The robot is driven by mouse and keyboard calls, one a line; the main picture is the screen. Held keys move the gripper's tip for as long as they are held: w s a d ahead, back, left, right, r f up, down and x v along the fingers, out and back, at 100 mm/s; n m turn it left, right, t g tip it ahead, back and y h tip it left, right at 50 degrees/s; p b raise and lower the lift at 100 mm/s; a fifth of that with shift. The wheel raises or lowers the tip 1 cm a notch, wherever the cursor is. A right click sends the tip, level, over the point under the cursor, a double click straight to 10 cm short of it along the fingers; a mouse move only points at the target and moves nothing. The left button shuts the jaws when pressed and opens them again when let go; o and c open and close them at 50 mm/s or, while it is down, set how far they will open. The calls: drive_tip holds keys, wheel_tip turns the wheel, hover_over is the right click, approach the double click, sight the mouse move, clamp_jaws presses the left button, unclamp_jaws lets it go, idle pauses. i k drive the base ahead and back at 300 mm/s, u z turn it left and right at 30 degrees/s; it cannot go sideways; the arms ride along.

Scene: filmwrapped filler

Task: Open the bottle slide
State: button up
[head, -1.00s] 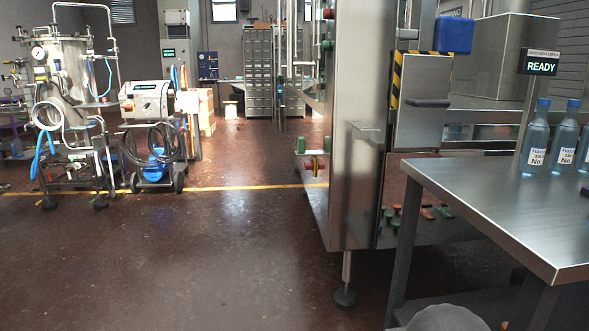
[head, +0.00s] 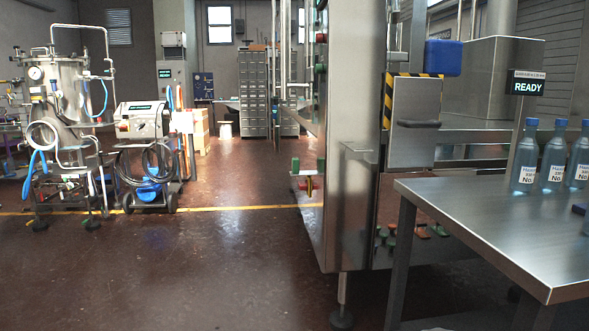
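A metal panel (head: 416,108) with a dark handle (head: 418,124) and a black-and-yellow striped edge (head: 388,100) sits on the front of the tall steel machine (head: 345,130). It may be the bottle slide; no label on it can be read. It looks closed, and I cannot see behind it. Blue-capped bottles with white labels stand upright on the steel table at the right, among them the leftmost bottle (head: 525,160). My gripper is not in view.
The steel table (head: 480,210) stands at the right, close to the machine front. A READY sign (head: 528,85) is behind the bottles. A blue box (head: 443,57) sits above the panel. A vessel rig (head: 60,110) and wheeled unit (head: 142,125) stand left. Open floor (head: 200,260) lies in front.

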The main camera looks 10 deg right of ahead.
sight(415, 123)
drive_tip(key=u, duration=0.05)
drive_tip(key=k, duration=0.4)
drive_tip(key=u, duration=0.95)
drive_tip(key=i, duration=0.7)
drive_tip(key=z, duration=0.6)
drive_tip(key=i, duration=0.45)
drive_tip(key=z, duration=0.55)
